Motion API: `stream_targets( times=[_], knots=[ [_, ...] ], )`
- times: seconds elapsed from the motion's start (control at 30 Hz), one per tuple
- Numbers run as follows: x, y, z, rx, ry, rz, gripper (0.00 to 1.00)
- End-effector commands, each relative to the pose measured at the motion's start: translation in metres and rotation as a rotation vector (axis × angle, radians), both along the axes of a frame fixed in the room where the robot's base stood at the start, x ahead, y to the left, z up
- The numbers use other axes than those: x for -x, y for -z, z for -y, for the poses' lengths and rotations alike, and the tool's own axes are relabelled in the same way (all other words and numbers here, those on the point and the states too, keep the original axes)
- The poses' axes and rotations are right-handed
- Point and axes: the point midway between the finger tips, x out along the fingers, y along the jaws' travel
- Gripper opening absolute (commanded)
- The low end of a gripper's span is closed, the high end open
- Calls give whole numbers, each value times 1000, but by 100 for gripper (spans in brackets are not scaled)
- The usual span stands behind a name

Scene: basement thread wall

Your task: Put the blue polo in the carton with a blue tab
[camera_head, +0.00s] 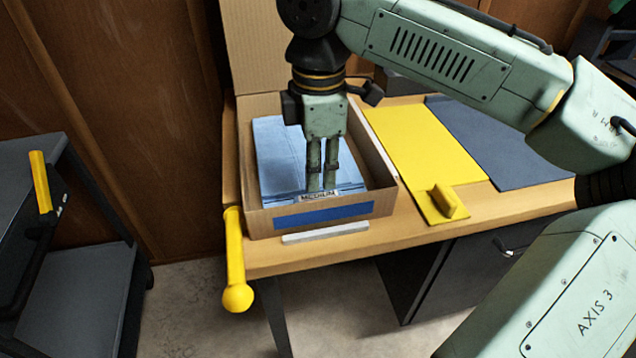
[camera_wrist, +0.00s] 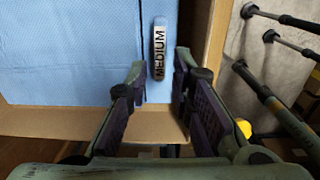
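The light blue polo (camera_head: 277,150) lies folded in the open carton (camera_head: 255,222), which has a blue tab (camera_head: 323,215) on its front wall. A "MEDIUM" label (camera_head: 319,195) lies on the polo near the front wall. My gripper (camera_head: 322,187) points down into the carton over the polo's front part. In the wrist view my gripper (camera_wrist: 158,80) has its two fingers apart, with nothing held between them. The label (camera_wrist: 160,47) and the polo (camera_wrist: 75,45) show beyond the fingertips. I cannot tell whether the fingertips touch the cloth.
A yellow board (camera_head: 412,140) with a yellow block (camera_head: 445,202) lies right of the carton, beside a dark blue-grey board (camera_head: 500,145). A white strip (camera_head: 325,233) lies before the carton. A yellow handle (camera_head: 235,260) is at the table's left corner. A dark cart (camera_head: 75,290) stands left.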

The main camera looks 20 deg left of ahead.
Motion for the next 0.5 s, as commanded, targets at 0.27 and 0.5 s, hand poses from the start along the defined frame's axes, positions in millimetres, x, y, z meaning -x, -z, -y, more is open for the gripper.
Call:
stream_targets(
  times=[0.27, 0.5],
  knots=[
    [0, -53, 0, -1, -1, -1, 21],
    [1, -69, 1, 0, 0, 0, 21]
  ],
)
